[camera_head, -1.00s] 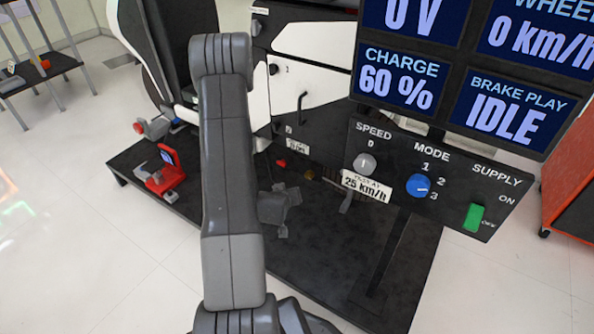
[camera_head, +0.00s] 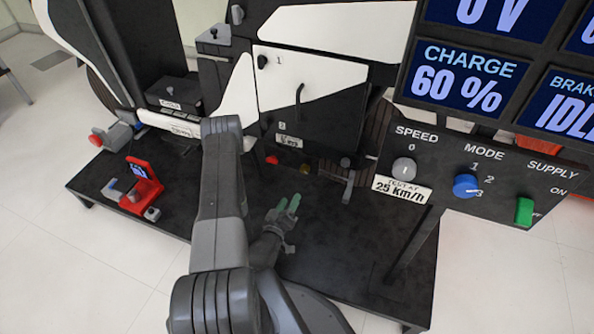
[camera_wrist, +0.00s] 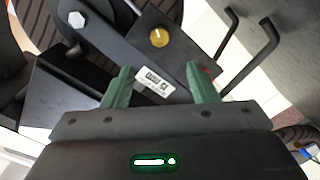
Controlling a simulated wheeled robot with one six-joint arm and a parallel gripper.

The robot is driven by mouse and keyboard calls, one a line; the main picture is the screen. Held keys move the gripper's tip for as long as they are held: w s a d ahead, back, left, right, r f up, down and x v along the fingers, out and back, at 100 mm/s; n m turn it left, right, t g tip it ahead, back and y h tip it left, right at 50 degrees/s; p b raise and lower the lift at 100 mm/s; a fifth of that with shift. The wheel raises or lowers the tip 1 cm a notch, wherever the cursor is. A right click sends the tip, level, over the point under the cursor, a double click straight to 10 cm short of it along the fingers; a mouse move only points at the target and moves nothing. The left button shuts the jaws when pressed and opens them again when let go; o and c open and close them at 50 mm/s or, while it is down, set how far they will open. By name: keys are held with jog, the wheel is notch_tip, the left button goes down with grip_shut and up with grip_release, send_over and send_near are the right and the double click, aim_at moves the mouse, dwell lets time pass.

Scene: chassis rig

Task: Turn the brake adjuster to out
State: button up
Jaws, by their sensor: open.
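A small round yellow knob (camera_head: 305,169) sits low on the dark chassis rig. In the wrist view the yellow knob (camera_wrist: 159,37) shows a short light mark on its face, beyond my fingertips. No readable label names it, so I cannot tell for sure that it is the brake adjuster. My gripper (camera_head: 287,207) is open and empty, with green fingers apart, in front of and below the knob. In the wrist view my gripper (camera_wrist: 158,78) has a white printed label between its fingers, and touches nothing that I can see.
A red knob (camera_head: 271,160) sits left of the yellow one, and a grey lever (camera_head: 347,172) right of it. The control panel (camera_head: 430,150) on its post stands at the right. A red stand (camera_head: 142,188) is on the platform's left. Dark bars (camera_wrist: 250,45) show at the wrist view's right.

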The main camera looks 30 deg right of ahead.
aim_at(304, 171)
jog(key=b+x, duration=0.2)
jog(key=x, duration=1.1)
jog(key=shift+w+d+b, duration=0.15)
jog(key=shift+d+b, duration=0.15)
jog(key=shift+b, duration=0.05)
jog(key=c, duration=1)
